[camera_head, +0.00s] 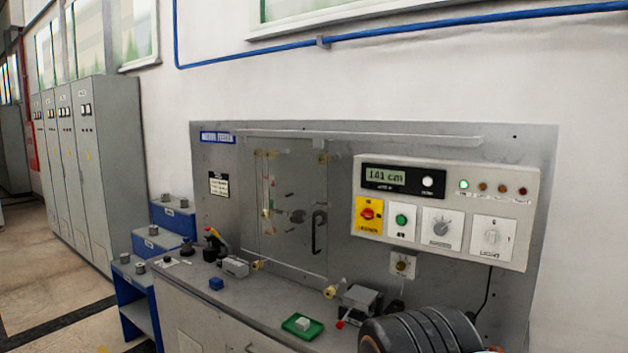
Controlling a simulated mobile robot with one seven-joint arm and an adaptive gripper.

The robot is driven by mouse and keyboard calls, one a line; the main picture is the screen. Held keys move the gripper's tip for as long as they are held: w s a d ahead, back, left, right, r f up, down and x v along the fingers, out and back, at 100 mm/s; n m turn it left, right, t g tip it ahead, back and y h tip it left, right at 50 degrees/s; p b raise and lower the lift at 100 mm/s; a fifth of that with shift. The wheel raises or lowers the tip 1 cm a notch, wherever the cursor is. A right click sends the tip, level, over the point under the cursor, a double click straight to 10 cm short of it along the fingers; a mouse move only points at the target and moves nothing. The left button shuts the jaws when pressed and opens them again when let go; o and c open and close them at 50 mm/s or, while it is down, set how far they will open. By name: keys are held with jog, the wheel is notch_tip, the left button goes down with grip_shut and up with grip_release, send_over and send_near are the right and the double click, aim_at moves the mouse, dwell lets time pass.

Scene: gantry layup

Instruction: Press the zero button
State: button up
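The control box (520,225) is a pale panel mounted on the right of a grey backboard. At its upper left is a black display unit (393,190) with a lit readout (385,177) that looks like 141 or 181 cm. A round white button (428,181) sits right of the readout on the same unit; the small label under it is too blurred to read surely, but it fits the zero button. Nothing touches or covers it. My gripper is not in view; a dark ribbed part, seemingly of my arm, shows at the bottom right, below the box.
Below the display are a red knob on a yellow plate (369,214), a green button (401,220) and two rotary switches (441,226) (491,237). A lit green lamp (463,185) is at right. The bench holds a green tray (316,331) and a grey block (360,299).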

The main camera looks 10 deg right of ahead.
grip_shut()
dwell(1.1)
